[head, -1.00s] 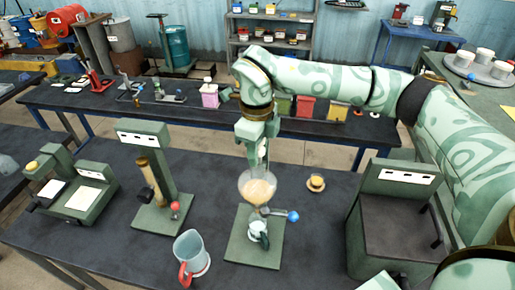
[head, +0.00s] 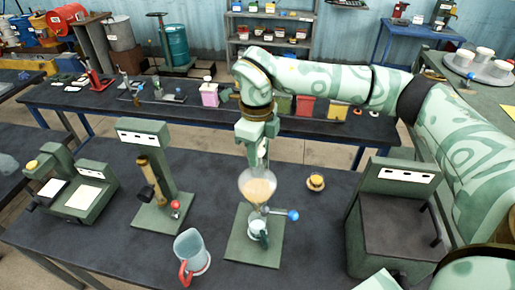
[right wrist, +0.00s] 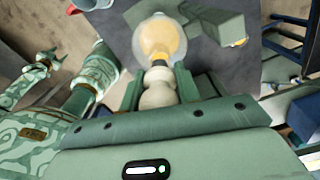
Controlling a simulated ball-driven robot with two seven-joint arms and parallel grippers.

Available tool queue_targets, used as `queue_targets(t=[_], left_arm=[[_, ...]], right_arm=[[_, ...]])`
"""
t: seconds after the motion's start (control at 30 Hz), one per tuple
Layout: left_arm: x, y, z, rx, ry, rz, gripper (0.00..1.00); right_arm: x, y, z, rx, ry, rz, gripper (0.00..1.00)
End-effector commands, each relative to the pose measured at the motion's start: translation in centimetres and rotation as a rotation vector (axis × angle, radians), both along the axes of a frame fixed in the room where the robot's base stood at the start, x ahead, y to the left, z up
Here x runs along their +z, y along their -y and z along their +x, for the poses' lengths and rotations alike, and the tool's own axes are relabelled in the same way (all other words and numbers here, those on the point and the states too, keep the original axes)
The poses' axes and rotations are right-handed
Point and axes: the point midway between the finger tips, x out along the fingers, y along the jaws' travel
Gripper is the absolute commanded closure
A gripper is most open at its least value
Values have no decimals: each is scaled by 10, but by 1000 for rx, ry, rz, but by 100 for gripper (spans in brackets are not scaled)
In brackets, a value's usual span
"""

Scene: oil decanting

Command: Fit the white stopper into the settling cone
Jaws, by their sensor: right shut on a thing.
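The settling cone (head: 258,187) is a clear glass bulb of amber liquid on a green stand (head: 240,250), with a blue-knobbed tap below. My right gripper (head: 258,140) points down just above it, shut on the white stopper (head: 262,150). In the right wrist view, the stopper (right wrist: 158,92) is a pale rounded knob between the fingers (right wrist: 159,92). Its lower end overlaps the near side of the cone (right wrist: 160,40); I cannot tell whether it touches or enters the mouth. A pale green patterned part at the left of the wrist view may be my left gripper (right wrist: 45,62); its jaws are unclear.
A clear jug with a red handle (head: 192,256) stands at the front left of the stand. A small amber-topped cup (head: 316,183) sits to the right. A green device (head: 398,215) stands farther right, and a device with a brass tube (head: 150,180) stands left.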

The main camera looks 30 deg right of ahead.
Motion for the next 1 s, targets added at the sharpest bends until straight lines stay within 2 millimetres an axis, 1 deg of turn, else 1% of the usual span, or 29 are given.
queue_targets(t=[0.53,0.57,0.6,0.63,0.67,0.9,1.0], left_arm=[[-12,-1,-1,0,-2,1,47],[-12,-1,-1,0,-2,1,47],[-12,-1,-1,0,-2,1,47],[-11,-1,-1,0,-2,1,47],[-11,-1,-1,1,-2,1,47],[-11,-1,-1,1,-2,1,47],[-12,-1,-1,1,-2,1,47]], right_arm=[[-20,0,0,-1,0,0,97],[-20,0,0,-1,0,0,65],[-20,0,0,-1,0,0,54],[-20,0,0,-1,0,0,46],[-20,0,0,-1,0,0,42],[-19,0,0,0,0,0,42],[-15,0,1,0,1,0,42]])
